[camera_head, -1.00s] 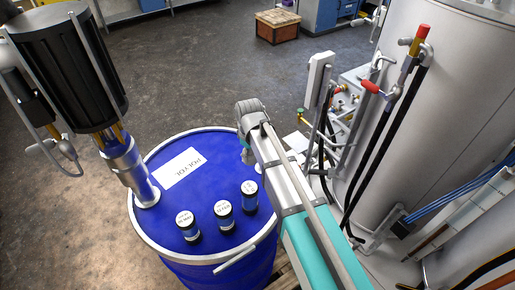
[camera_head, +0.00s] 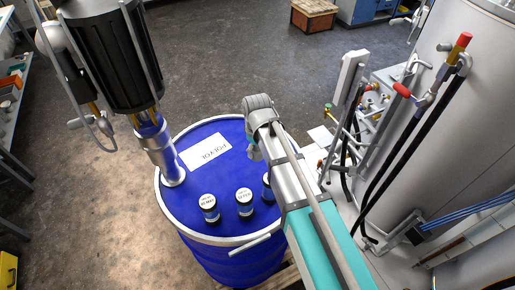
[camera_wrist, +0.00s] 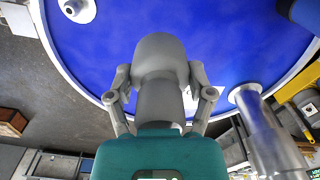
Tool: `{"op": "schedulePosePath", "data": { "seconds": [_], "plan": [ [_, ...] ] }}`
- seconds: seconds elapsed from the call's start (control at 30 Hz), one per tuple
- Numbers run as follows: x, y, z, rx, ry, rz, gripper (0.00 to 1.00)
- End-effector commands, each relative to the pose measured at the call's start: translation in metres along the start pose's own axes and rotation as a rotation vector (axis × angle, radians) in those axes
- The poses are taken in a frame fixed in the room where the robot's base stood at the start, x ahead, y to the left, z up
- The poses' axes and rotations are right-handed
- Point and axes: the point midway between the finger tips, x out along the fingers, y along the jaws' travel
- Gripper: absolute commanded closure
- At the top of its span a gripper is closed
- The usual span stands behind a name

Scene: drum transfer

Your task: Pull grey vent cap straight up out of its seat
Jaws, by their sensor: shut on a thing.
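My gripper (camera_head: 252,150) is over the far right part of the blue drum's lid (camera_head: 232,172) in the head view. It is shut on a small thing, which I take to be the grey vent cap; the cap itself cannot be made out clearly. In the wrist view my grey gripper body hides the fingertips and most of what is between them. The blue lid (camera_wrist: 235,35) fills the background there. A pale round fitting with a dark centre (camera_wrist: 77,9) shows at upper left; I cannot tell whether it is the seat. The gap between cap and lid is hidden.
Two capped bottles (camera_head: 209,207) (camera_head: 244,202) stand on the lid; a third (camera_head: 267,186) is partly behind my arm. A pump (camera_head: 160,150) stands in the lid's left side. Pipes and hoses (camera_head: 385,160) and a large tank (camera_head: 465,120) are at right.

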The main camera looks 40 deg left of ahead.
Motion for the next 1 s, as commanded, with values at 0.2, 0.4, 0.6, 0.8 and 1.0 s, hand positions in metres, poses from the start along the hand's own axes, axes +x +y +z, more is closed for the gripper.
{"op": "schedulePosePath", "data": {
  "seconds": [0.2,0.4,0.6,0.8,1.0],
  "plan": [
    [0.000,0.000,0.000,0.000,0.000,0.000,0.80],
    [-0.003,0.000,0.000,0.000,0.000,0.000,0.80],
    [-0.012,0.000,0.000,0.000,0.000,0.000,0.80],
    [-0.020,0.000,0.000,0.000,0.000,0.000,0.80],
    [-0.028,0.000,0.000,0.000,0.000,0.000,0.80]
  ]
}}
